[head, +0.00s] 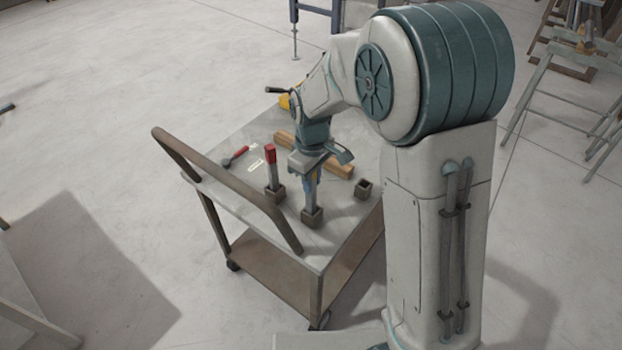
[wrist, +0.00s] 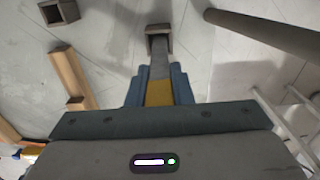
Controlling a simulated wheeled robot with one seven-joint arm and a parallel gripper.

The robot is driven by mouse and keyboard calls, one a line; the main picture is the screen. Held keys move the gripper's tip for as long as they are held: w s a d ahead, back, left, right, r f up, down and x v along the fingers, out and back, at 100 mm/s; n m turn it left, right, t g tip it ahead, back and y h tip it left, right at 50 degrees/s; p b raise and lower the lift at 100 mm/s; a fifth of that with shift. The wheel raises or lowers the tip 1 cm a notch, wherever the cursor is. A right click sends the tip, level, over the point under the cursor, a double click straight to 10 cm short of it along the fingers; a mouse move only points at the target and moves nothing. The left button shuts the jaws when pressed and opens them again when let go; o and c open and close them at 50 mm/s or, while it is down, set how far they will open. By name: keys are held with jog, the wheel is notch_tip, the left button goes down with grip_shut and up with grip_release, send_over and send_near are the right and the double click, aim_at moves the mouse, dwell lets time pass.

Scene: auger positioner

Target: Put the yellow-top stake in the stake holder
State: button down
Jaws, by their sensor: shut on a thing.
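My gripper (head: 312,178) is over the cart, pointing down. In the wrist view my gripper (wrist: 158,92) is shut on the yellow-top stake (wrist: 159,72), with a blue finger on each side of its yellow top. The stake's grey shaft runs down to a square, open-topped holder (wrist: 159,30), which also shows in the head view (head: 312,217). The stake's lower end meets the holder's opening; how deep it sits inside I cannot tell. A red-top stake (head: 271,166) stands upright in another holder (head: 274,193) to the left.
An empty square holder (head: 363,189) stands to the right. A wooden bar (head: 333,166) lies behind my gripper, and a red-handled tool (head: 236,155) lies at the left. The cart's handle rail (head: 225,187) rises along the near left edge of the cart top (head: 230,195).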

jog(key=shift+f+b, duration=0.35)
jog(key=shift+f, duration=0.2)
jog(key=c, duration=1.3)
grip_release()
jog(key=shift+r, duration=0.1)
notch_tip(320, 180, up, 13)
jog(key=shift+d+r+p, duration=0.1)
jog(key=shift+r+p, duration=0.05)
jog(key=shift+p, duration=0.5)
jog(key=s+d+m+t, duration=0.1)
jog(key=s+d+m, duration=0.2)
jog(key=s, duration=0.3)
jog(key=s+d+m+t, duration=0.1)
jog(key=s+d+m, duration=0.3)
jog(key=s+d, duration=0.2)
jog(key=s+d+m, duration=0.3)
jog(key=s+d, duration=0.1)
jog(key=s, duration=0.2)
jog(key=shift+s+d+f+m+t, duration=0.2)
jog(key=shift+d+f+m+t, duration=0.05)
jog(key=shift+f+m+t, duration=0.15)
